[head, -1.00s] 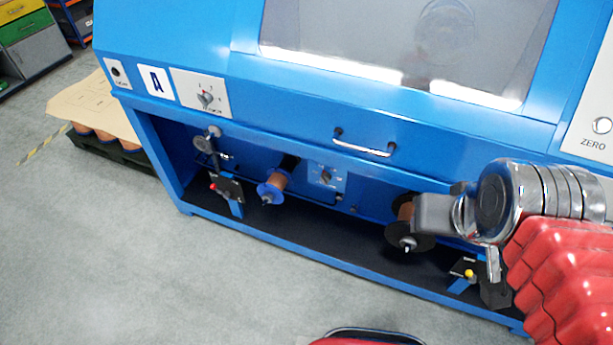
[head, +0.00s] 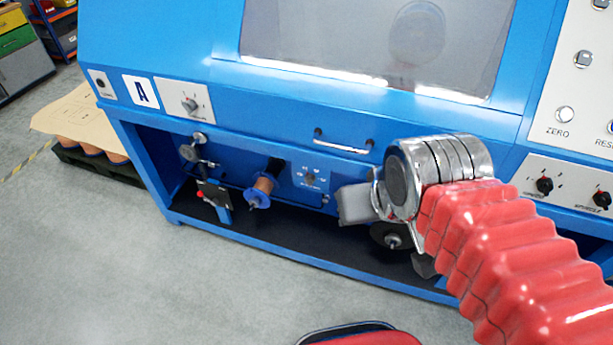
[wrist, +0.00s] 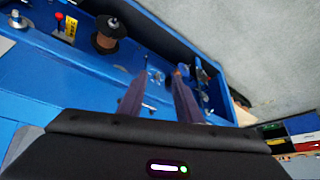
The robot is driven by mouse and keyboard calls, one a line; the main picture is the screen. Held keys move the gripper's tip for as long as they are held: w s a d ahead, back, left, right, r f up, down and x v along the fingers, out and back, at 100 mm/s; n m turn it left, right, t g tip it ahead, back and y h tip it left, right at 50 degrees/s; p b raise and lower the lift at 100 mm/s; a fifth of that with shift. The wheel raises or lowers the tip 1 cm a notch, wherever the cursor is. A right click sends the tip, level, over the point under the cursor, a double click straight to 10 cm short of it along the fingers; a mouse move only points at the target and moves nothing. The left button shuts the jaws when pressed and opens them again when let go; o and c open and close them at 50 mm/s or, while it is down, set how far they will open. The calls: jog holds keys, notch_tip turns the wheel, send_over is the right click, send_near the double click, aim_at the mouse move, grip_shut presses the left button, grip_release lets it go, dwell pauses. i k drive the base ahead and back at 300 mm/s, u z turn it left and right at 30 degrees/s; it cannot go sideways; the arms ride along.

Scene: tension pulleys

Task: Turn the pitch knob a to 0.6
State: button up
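A small dark knob (head: 311,177) sits on a blue plate with white markings under the machine's front edge, in the head view. It looks like the pitch knob, but its label and pointer setting are too small to read. A second knob (head: 190,104) is on a pale plate beside the letter A. My gripper (wrist: 160,78) shows in the wrist view with two dark fingers apart and nothing between them. In the head view my wrist is right of the small knob; the fingers cannot be made out there.
A copper-coloured spool (head: 262,187) and a pulley arm (head: 190,152) are in the bay left of the small knob. A dark-flanged spool (head: 392,238) is partly hidden below my wrist. A metal handle (head: 343,145) juts out above.

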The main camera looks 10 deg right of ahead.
aim_at(309, 178)
jog(key=u, duration=0.55)
jog(key=k, duration=1.35)
jog(key=u, duration=0.2)
jog(key=i, duration=1.2)
jog(key=u, duration=0.6)
jog(key=i, duration=0.6)
jog(key=u, duration=0.4)
